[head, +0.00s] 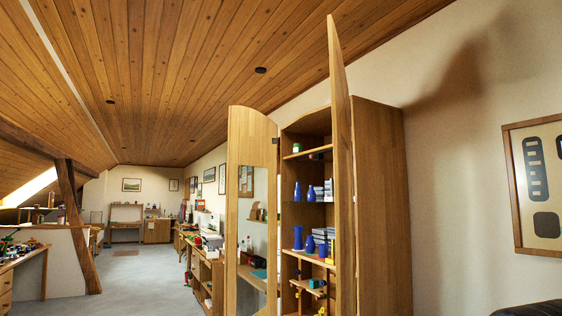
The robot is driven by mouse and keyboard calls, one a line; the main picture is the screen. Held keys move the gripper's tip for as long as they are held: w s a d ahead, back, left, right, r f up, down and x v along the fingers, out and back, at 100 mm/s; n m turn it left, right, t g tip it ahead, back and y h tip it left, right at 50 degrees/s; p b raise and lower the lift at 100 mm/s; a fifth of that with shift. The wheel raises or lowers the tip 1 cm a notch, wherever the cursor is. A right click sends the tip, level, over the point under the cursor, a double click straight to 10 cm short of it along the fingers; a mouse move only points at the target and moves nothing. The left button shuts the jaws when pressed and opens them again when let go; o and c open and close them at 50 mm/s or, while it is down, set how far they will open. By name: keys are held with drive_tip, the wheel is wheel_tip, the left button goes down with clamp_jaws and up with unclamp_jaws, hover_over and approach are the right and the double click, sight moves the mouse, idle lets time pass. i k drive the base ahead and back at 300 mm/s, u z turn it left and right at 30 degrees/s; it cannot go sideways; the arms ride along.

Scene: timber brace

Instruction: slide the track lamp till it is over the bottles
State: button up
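Several blue bottles stand on two shelves of a tall open wooden cabinet (379,200). An upper pair includes a blue bottle (297,192), and a lower pair includes another blue bottle (298,238). I cannot make out a track lamp for certain. A small dark item (321,155) sits at the top shelf above the bottles, too small to identify. My gripper is not in view.
The cabinet's glazed left door (248,200) and its right door (342,170) stand open, the right one jutting toward me. A framed panel (537,185) hangs on the right wall. Grey floor (140,275) is clear at left, beside a slanted timber brace (78,225).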

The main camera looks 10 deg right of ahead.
sight(318, 157)
drive_tip(key=u, duration=0.85)
drive_tip(key=i, duration=2.9)
drive_tip(key=z, duration=0.55)
